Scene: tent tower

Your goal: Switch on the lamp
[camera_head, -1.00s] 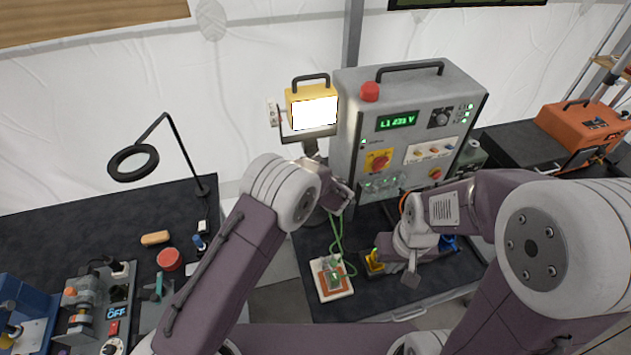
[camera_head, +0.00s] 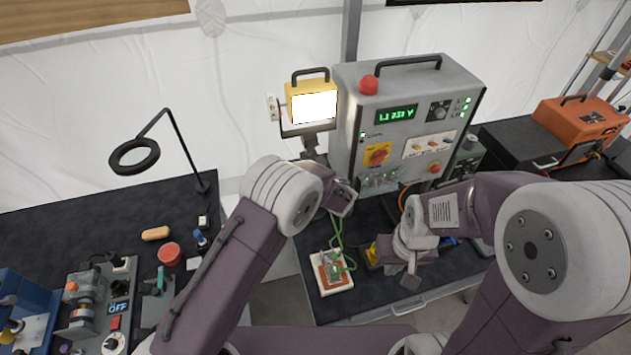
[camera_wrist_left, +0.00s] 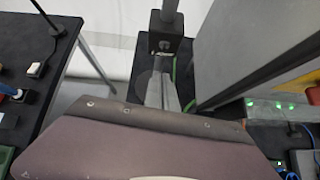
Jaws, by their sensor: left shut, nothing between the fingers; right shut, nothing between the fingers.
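The yellow work lamp (camera_head: 311,88) stands on a post left of the grey cabinet, and its front panel is bright white. My left gripper (camera_wrist_left: 165,92) is shut and empty. In the left wrist view it points toward the foot of a dark post (camera_wrist_left: 167,45); I cannot tell whether they touch. In the head view my left arm ends below the lamp, left of the cabinet, with the fingers hard to make out. My right gripper (camera_head: 411,281) is shut and empty, over the bench in front of the cabinet.
The grey cabinet (camera_head: 347,120) carries a red button, a lit display and several knobs. A small board with green wires (camera_head: 345,282) lies on the bench. A dark ring magnifier (camera_head: 134,155) and various tools stand on the left table. An orange case (camera_head: 575,120) is at right.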

